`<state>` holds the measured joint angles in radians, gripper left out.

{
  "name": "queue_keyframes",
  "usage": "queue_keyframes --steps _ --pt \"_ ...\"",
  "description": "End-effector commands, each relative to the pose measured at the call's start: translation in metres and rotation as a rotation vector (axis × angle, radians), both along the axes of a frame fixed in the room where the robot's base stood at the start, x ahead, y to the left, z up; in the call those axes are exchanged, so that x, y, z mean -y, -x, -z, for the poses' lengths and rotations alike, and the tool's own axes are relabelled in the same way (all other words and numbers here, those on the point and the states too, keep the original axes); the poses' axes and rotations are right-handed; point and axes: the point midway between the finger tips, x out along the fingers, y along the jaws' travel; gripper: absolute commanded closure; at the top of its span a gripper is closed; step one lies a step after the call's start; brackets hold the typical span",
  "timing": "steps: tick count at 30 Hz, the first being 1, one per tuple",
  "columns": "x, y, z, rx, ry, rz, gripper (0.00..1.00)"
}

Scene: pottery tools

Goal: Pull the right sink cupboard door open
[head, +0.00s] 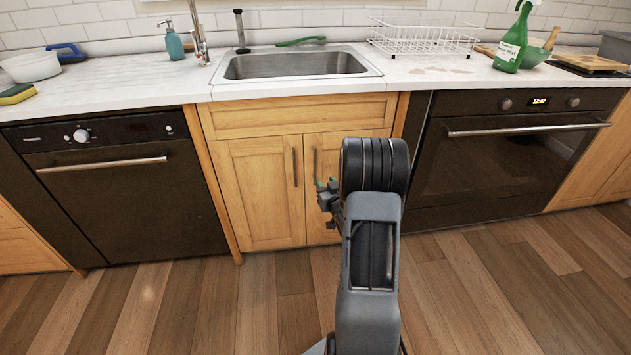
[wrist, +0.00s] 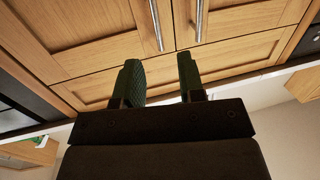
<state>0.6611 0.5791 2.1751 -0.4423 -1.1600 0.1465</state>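The right sink cupboard door (head: 328,152) is light wood and closed under the sink, partly hidden behind my arm in the head view. Its upright metal bar handle (head: 315,163) is near its left edge. My gripper (head: 325,190) is in front of this door, by the lower part of the handle. In the wrist view, which shows the cupboard upside down, my gripper (wrist: 159,62) is open with two dark green fingers apart. The right door's handle (wrist: 155,24) lines up with the gap between them, beyond the tips. I see no contact.
The closed left cupboard door (head: 258,190) has its own handle (head: 295,166) close beside; in the wrist view this handle (wrist: 199,20) lies just outside one finger. A dishwasher (head: 120,190) stands left, an oven (head: 505,155) right. The wooden floor (head: 265,300) in front is clear.

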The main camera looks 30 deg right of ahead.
Motion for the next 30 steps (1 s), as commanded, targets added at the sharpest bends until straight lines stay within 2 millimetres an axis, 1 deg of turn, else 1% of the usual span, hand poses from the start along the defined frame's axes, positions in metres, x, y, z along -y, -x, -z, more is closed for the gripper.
queue_keyframes --steps 1,4,7,11,18,21,24,30 --pt "0.004 0.002 0.013 0.019 -0.001 0.001 0.64" --pt "0.008 0.001 0.019 0.049 -0.002 -0.003 0.64" --pt "0.011 -0.008 0.021 0.061 -0.001 -0.005 0.64" --pt "0.017 -0.029 0.021 0.062 0.0 -0.007 0.64" --pt "0.028 -0.075 0.02 0.062 0.0 -0.006 0.64" --pt "0.033 -0.091 0.021 0.061 0.0 -0.005 0.64" --pt "0.036 -0.105 0.02 0.06 -0.001 -0.005 0.64" --pt "0.041 -0.122 0.02 0.059 -0.001 -0.004 0.64"
